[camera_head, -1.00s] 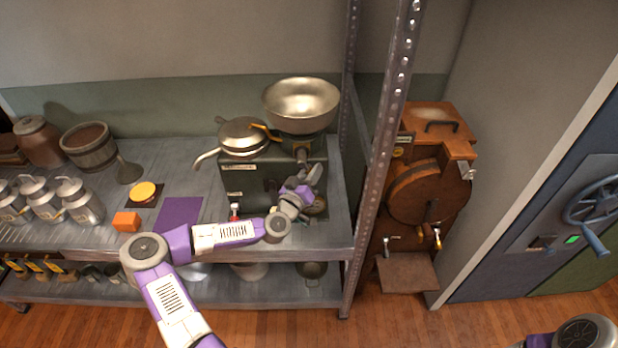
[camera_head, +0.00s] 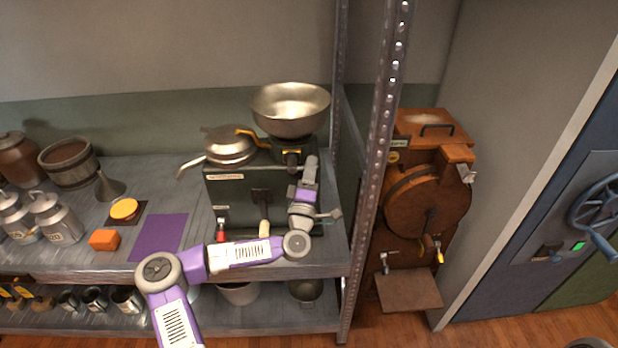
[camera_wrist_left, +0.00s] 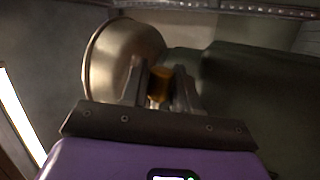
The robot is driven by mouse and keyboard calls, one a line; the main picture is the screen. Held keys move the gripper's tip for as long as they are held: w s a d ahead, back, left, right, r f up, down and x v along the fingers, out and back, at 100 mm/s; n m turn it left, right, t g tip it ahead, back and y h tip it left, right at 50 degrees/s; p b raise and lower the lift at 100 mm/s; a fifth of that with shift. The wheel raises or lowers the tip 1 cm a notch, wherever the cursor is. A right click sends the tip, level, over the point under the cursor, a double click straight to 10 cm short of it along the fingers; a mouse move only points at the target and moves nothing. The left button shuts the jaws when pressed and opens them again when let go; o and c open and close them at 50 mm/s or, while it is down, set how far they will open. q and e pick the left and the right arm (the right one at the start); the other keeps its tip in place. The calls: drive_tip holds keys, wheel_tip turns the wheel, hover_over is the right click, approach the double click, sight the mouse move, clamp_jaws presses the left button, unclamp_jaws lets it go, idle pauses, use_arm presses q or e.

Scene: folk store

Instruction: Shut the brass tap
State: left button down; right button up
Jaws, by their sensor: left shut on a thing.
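A wide metal bowl (camera_head: 291,108) sits on top of a dark green machine (camera_head: 228,192) on the shelf. The brass tap (camera_head: 292,157) is just under the bowl at the machine's front and is partly hidden by my gripper. My left gripper (camera_head: 303,160) reaches up to it from below. In the left wrist view, its two fingers (camera_wrist_left: 160,88) are shut on the brass-coloured tap (camera_wrist_left: 158,84), with the bowl (camera_wrist_left: 118,60) to the left. The tap's exact turn is hard to tell. My right gripper is not in view.
A lidded pan (camera_head: 230,146) and a yellow-orange lever (camera_head: 250,134) are left of the bowl. A red-handled lever (camera_head: 221,232) and a pale-handled lever (camera_head: 264,228) are on the machine's front. A metal shelf post (camera_head: 385,150) stands close right, before a wooden machine (camera_head: 428,200).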

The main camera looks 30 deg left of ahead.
use_arm(q)
drive_tip(key=shift+r+n+y+b, duration=0.2)
drive_tip(key=shift+n+y, duration=0.2)
drive_tip(key=shift+n, duration=0.25)
drive_tip(key=shift+r+n+y+b, duration=0.1)
drive_tip(key=shift+n+y+b, duration=0.1)
drive_tip(key=shift+n+y, duration=0.35)
drive_tip(key=shift+r, duration=0.1)
drive_tip(key=c, duration=1)
unclamp_jaws()
drive_tip(key=shift+o, duration=0.2)
drive_tip(key=v, duration=0.7)
drive_tip(key=shift+s+p, duration=0.3)
drive_tip(key=shift+p, duration=0.05)
